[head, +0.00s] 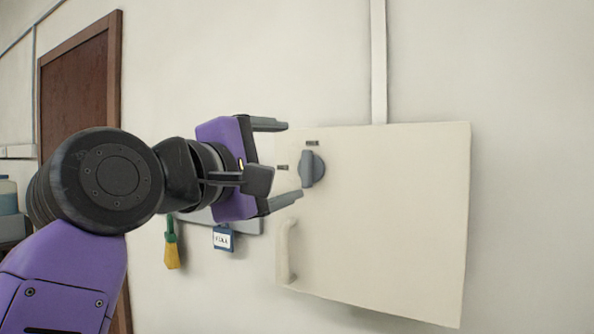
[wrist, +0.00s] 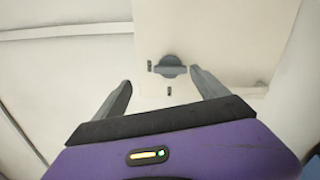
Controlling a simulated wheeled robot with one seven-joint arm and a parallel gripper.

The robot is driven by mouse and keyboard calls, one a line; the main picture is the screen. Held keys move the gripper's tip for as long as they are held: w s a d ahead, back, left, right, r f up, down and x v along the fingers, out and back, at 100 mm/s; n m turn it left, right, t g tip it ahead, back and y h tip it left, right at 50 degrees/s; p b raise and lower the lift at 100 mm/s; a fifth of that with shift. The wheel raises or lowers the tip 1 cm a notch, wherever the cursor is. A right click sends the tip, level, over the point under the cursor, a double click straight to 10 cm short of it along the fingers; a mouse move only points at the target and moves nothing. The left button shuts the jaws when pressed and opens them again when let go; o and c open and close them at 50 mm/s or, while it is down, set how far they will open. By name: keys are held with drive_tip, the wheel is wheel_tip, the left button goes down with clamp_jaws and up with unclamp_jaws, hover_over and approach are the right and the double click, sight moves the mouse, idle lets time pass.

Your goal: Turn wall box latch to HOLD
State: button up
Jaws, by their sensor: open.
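The wall box (head: 400,220) is a cream panel on the wall, right of centre in the head view. Its latch (head: 312,168) is a grey-blue knob near the box's upper left corner, with its bar upright in that view. Small dark labels sit above it and to its left, too small to read. The latch (wrist: 171,67) also shows in the wrist view, ahead of the fingers and nearer the right one. My gripper (head: 285,160) is open and empty, its fingers pointing at the box just left of the latch. I see no contact with the latch.
A pale handle (head: 288,252) stands out on the box's left side below the latch. A blue tag (head: 223,239) and a yellow-green tassel (head: 171,247) hang from a rail below my gripper. A conduit (head: 378,60) runs up the wall. A brown door (head: 80,80) stands far left.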

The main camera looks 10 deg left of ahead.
sight(305, 170)
drive_tip(key=shift+w+d+f+m+p, duration=0.25)
drive_tip(key=shift+w+d+m+p, duration=0.1)
drive_tip(key=shift+w, duration=0.9)
drive_tip(key=shift+w+d+f+m+p, duration=0.3)
drive_tip(key=shift+w+m+p, duration=0.1)
drive_tip(key=shift+w, duration=0.9)
drive_tip(key=shift+w+d+f+m+p, duration=0.2)
drive_tip(key=shift+w+d+m+p, duration=0.15)
drive_tip(key=shift+w, duration=0.9)
drive_tip(key=c, duration=1.4)
